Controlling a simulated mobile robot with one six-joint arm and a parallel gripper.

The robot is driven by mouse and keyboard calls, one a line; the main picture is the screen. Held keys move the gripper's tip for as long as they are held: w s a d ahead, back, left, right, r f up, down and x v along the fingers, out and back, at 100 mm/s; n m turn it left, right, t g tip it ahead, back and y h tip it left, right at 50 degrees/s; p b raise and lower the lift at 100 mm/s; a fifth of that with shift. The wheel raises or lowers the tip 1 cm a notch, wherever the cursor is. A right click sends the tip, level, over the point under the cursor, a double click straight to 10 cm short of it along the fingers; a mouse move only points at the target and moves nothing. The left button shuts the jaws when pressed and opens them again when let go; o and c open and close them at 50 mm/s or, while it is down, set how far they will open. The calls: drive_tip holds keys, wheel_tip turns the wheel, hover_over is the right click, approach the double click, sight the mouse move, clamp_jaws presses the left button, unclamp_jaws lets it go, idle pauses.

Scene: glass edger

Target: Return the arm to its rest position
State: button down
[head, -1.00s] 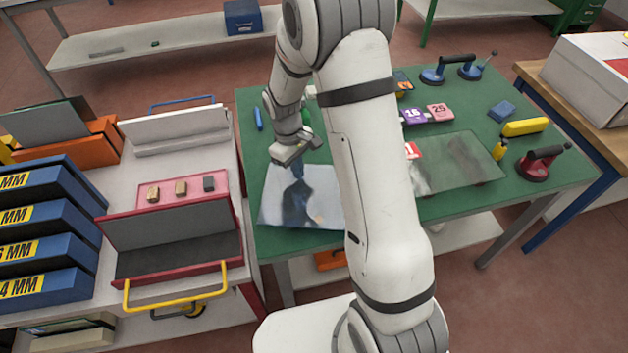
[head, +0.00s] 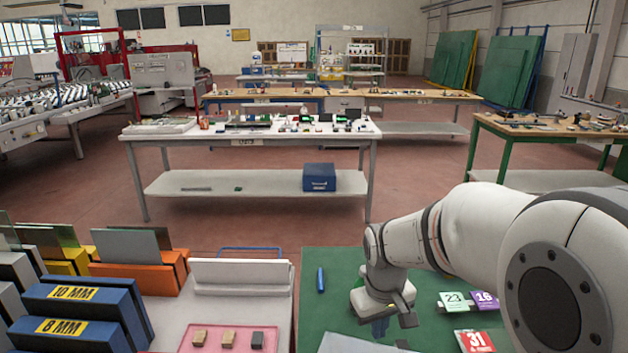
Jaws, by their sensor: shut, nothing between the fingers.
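My gripper (head: 393,312) shows in the head view at the lower right, above the green-topped table (head: 318,265). Its jaws are shut and hold nothing. My arm reaches in from the right edge and bends down to the gripper. A glass sheet (head: 352,344) lies on the green top just below and left of the gripper, mostly cut off by the bottom edge of the picture.
Number tags, a green 23 (head: 453,300), a purple 16 (head: 485,299) and a red 31 (head: 475,341), lie right of the gripper. A blue marker (head: 321,280) lies to its left. Blue racks (head: 80,300) stand at left. A white workbench (head: 250,133) stands behind, across open floor.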

drive_tip(key=s+d+r+m+t, duration=0.2)
drive_tip(key=s+r, duration=0.4)
drive_tip(key=s, duration=0.7)
drive_tip(key=shift+d+m, duration=0.15)
drive_tip(key=shift+m, duration=0.75)
drive_tip(key=shift+s, duration=0.1)
